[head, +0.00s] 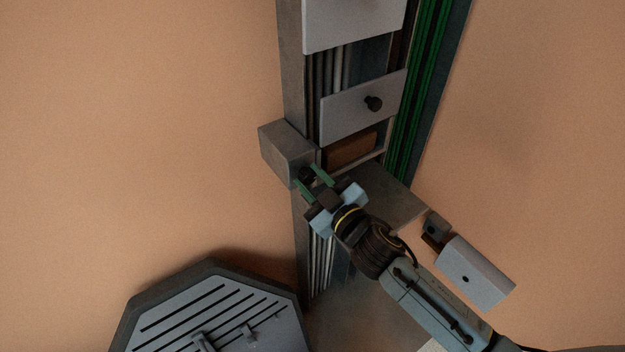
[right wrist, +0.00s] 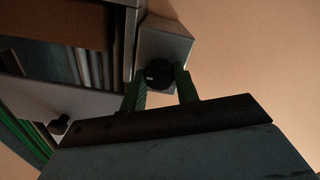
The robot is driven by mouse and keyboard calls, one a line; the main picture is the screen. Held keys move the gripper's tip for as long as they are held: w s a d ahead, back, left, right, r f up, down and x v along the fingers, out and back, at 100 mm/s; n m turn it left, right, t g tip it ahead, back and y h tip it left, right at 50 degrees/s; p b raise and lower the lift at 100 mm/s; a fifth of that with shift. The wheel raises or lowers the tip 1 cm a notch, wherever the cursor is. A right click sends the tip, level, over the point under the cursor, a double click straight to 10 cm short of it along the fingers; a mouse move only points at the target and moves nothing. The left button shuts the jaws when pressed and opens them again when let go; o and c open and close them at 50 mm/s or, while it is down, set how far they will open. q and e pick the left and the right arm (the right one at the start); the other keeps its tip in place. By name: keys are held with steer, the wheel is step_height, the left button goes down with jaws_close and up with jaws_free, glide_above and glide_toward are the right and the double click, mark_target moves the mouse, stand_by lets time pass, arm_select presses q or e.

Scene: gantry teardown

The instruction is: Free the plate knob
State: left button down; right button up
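A black knob with a small white mark (right wrist: 154,74) sits on the face of a grey block (head: 285,150) clamped to the left side of the upright rail. The block also shows in the right wrist view (right wrist: 165,40). My right gripper (head: 308,176) has its green fingertips on either side of this knob, with no clear gap in the right wrist view (right wrist: 161,76); it looks shut on it. My left gripper is not in view.
Another light plate (head: 350,22) sits higher on the rail, and a brown block (head: 351,150) lies below the lower plate. Green strips (head: 418,90) run along the rail's right side. A dark-rimmed slotted tray (head: 125,330) stands at lower left. The floor at left is clear.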

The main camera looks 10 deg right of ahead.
steer(key=c, duration=0.4)
steer(key=shift+n, duration=0.4)
steer(key=n, duration=0.2)
steer(key=shift+n+p, duration=0.4)
steer(key=n, duration=0.4)
steer(key=shift+n+p, duration=0.3)
steer(key=shift+p, duration=0.05)
steer(key=n, duration=0.5)
steer(key=shift+n+p, duration=0.3)
steer(key=shift+n, duration=2.1)
